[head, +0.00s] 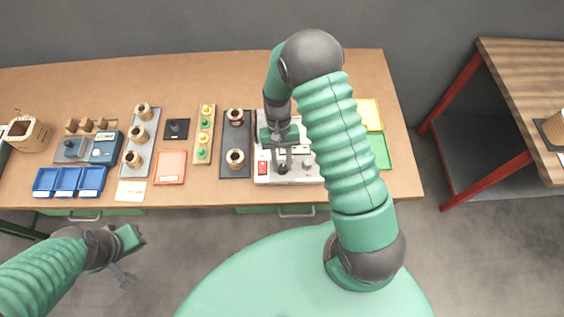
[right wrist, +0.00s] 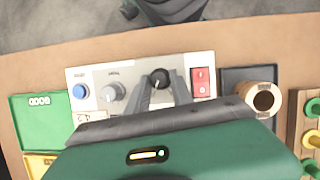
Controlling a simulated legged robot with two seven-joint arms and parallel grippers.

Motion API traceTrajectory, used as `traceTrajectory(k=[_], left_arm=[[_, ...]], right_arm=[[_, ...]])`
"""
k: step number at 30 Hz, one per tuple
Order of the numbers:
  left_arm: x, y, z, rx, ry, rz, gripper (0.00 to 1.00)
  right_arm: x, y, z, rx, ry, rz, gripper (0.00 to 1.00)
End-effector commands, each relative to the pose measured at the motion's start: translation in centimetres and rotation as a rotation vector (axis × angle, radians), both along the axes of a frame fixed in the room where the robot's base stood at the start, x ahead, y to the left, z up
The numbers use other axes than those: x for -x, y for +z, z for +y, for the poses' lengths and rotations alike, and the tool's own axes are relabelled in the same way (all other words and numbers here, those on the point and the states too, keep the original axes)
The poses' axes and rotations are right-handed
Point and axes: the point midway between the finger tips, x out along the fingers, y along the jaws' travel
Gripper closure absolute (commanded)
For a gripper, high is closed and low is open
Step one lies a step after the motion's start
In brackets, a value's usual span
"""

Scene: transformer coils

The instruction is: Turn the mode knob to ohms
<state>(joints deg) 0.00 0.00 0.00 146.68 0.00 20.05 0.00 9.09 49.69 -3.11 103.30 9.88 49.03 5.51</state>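The white meter (head: 263,178) stands near the right part of the bench. In the right wrist view its panel (right wrist: 203,62) carries a black knob (right wrist: 160,77), a grey knob (right wrist: 112,92), a blue button (right wrist: 80,91) and a red switch (right wrist: 201,81). The labels are too small to read. My right gripper (right wrist: 162,80) has its fingers apart on either side of the black knob; whether they touch it I cannot tell. It also shows over the meter in the head view (head: 282,162). My left gripper (head: 125,262) hangs off the bench's front edge, its fingers unclear.
Left of the meter, a dark tray (head: 236,131) holds coils, beside a board (head: 202,150) of yellow and green pegs. Green (head: 381,152) and yellow (head: 371,112) mats lie right of it. Blue bins (head: 68,182) stand far left. Open floor separates the bench from another table (head: 520,70).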

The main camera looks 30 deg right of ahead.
Motion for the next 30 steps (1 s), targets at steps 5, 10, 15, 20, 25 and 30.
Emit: traceTrajectory(k=[5,10,15,20,25,30], left_arm=[[0.0,0.0,0.0,0.0,0.0,0.0,1.0],[0.0,0.0,0.0,0.0,0.0,0.0,1.0],[0.0,-0.1,0.0,0.0,0.0,0.0,1.0],[0.0,-0.4,0.0,0.0,0.0,0.0,1.0],[0.0,-0.8,0.0,0.0,0.0,0.0,1.0],[0.0,-0.9,0.0,0.0,0.0,0.0,1.0]], right_arm=[[0.1,0.0,0.0,-0.001,0.001,0.003,0.55],[0.2,0.0,0.1,-0.002,0.001,0.005,0.55],[-0.2,0.7,-0.1,-0.001,0.002,0.002,0.55],[-1.5,3.9,-0.7,0.0,0.003,-0.002,0.55],[-3.3,8.6,-1.5,-0.001,0.002,0.0,0.55],[-4.9,12.7,-2.3,0.0,0.001,0.001,0.55]])
